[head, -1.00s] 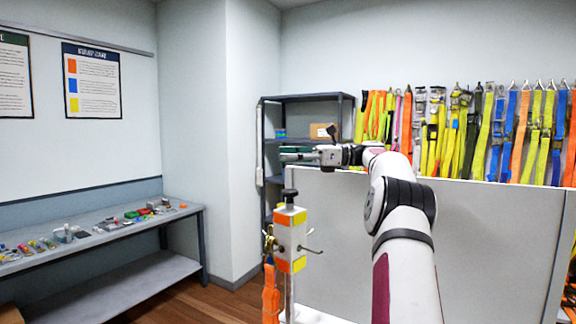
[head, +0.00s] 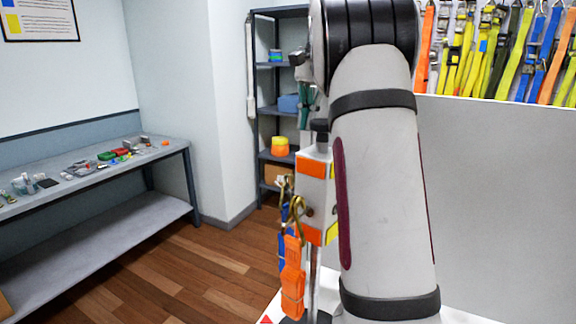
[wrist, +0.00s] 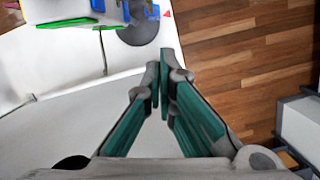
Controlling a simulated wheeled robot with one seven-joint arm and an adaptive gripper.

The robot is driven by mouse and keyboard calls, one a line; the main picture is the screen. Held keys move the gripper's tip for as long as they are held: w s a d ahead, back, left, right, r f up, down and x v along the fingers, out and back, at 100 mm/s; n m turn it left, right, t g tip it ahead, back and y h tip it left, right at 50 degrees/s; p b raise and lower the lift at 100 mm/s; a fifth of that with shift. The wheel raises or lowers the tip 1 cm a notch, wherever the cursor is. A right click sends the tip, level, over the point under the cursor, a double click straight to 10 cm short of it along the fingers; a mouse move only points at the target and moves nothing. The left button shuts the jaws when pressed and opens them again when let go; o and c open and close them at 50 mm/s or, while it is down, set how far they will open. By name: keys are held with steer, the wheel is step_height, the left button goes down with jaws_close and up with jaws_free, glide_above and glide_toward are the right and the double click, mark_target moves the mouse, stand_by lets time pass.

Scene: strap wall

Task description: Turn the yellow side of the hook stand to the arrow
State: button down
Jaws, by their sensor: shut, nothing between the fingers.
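The hook stand (head: 313,190) is a white upright block with a black knob (head: 320,128) on top. Orange patches show on its left face, and a yellow patch (head: 332,228) shows at its right, partly hidden by my arm. An orange strap (head: 292,280) hangs from a brass hook, with a blue strap behind it. My gripper (wrist: 160,85) is shut and empty; its green fingers (head: 304,108) point down near the knob in the head view. In the wrist view the fingertips are apart from the stand's grey round base (wrist: 138,33). A red arrow tip (wrist: 167,13) lies beside that base.
The stand is on a white tabletop (wrist: 70,125), whose edge drops to a wooden floor (wrist: 240,60). A shelf rack (head: 262,100) stands behind, a grey bench (head: 100,170) with small items at the left. A pale panel (head: 490,200) and hanging straps are at the right.

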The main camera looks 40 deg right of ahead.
steer(key=a+f+p, duration=0.2)
steer(key=a+f, duration=0.4)
steer(key=f, duration=0.4)
steer(key=shift+s+a, duration=0.15)
steer(key=shift+s, duration=0.1)
steer(key=shift+a, duration=0.1)
